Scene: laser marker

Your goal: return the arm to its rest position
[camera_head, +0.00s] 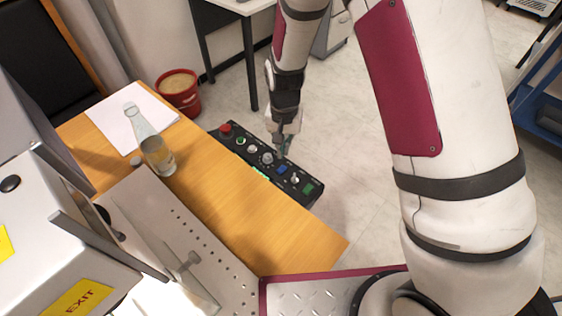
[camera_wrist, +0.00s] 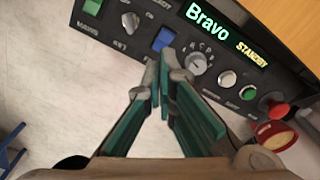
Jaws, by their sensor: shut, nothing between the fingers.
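My arm (camera_head: 460,150) reaches across the upper right of the head view and bends down to my gripper (camera_head: 282,152). The gripper is over the black control panel (camera_head: 230,146) at the table's far edge. In the wrist view my gripper (camera_wrist: 164,88) has its green-padded fingers shut, with nothing between them. The fingertips lie in front of the control panel (camera_wrist: 140,52), close to the blue button (camera_wrist: 163,40) and the grey dial (camera_wrist: 196,65). I cannot tell whether they touch it. The panel's display reads "Bravo" and "STANDBY".
The wooden table (camera_head: 270,225) holds a glass bottle (camera_head: 150,140), white paper (camera_head: 108,122) and a perforated metal plate (camera_head: 170,225). A grey-white machine (camera_head: 60,250) with an EXIT label stands at the lower left. A red bucket (camera_head: 180,100) is on the floor.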

